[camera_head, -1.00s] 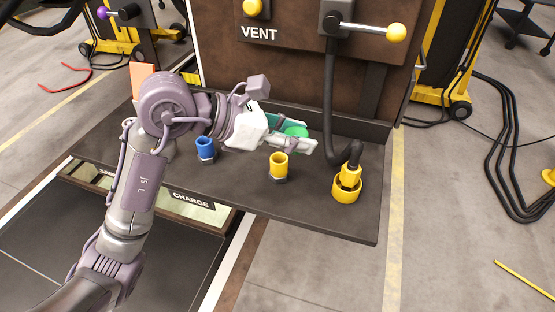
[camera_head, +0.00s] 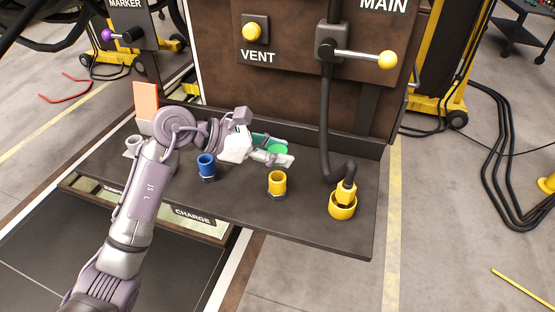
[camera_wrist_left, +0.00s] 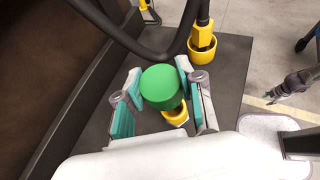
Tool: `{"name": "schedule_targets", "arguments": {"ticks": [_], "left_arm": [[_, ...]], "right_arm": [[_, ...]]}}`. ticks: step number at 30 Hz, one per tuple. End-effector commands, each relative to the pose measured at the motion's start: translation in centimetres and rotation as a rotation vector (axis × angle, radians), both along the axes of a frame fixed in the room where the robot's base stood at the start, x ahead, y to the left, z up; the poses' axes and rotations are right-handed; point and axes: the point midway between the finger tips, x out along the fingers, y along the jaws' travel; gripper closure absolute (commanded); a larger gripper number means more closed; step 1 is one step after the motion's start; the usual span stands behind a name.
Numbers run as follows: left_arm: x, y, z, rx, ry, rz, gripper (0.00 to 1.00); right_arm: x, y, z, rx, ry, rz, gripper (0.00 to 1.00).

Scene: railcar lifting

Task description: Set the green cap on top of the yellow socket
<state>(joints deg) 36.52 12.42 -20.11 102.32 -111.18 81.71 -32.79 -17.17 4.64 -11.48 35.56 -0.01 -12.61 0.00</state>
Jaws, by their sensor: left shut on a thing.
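The green cap (camera_head: 278,149) is held between the fingers of my left gripper (camera_head: 272,153), which is shut on it above the shelf. In the left wrist view the round green cap (camera_wrist_left: 160,87) sits between the two teal-padded fingers. The yellow socket (camera_head: 277,184) stands upright on the shelf. In the head view it shows below the cap, apart from it, with its opening uncovered. In the left wrist view the cap partly hides the yellow socket (camera_wrist_left: 177,116). A grey jointed part at the right of that view may be my right gripper; its jaws are unclear.
A blue socket (camera_head: 206,166) stands left of the yellow one. A larger yellow fitting (camera_head: 342,205) with a black hose stands to the right. A white cup-like piece (camera_head: 132,146) and an orange block (camera_head: 146,99) are at the left. The dark panel rises behind the shelf (camera_head: 320,230).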

Motion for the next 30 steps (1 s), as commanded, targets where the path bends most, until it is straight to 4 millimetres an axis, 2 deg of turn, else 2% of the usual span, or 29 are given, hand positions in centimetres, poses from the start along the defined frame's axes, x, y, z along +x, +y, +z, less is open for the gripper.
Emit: {"name": "schedule_targets", "arguments": {"ticks": [5, 9, 28, 29, 30], "left_arm": [[-0.1, -0.1, -2.4, -0.002, 0.01, 0.001, 0.81], [-0.1, 0.0, -3.7, -0.002, 0.005, 0.001, 0.81], [0.0, 0.0, -5.0, 0.001, 0.0, 0.001, 0.81], [0.0, 0.0, -4.9, 0.001, 0.001, 0.0, 0.59], [0.0, 0.0, -4.8, 0.0, 0.001, 0.0, 0.52]], "right_arm": [[0.0, 0.0, 1.4, 0.0, 0.0, 0.0, 0.6], [0.0, 0.0, 1.7, 0.0, 0.0, -0.001, 0.6], [0.0, 0.0, 0.3, 0.0, 0.001, -0.001, 0.6], [0.0, 0.0, 0.4, 0.0, 0.001, -0.001, 0.6], [0.0, 0.0, 0.5, 0.0, 0.001, -0.001, 0.6]]}}
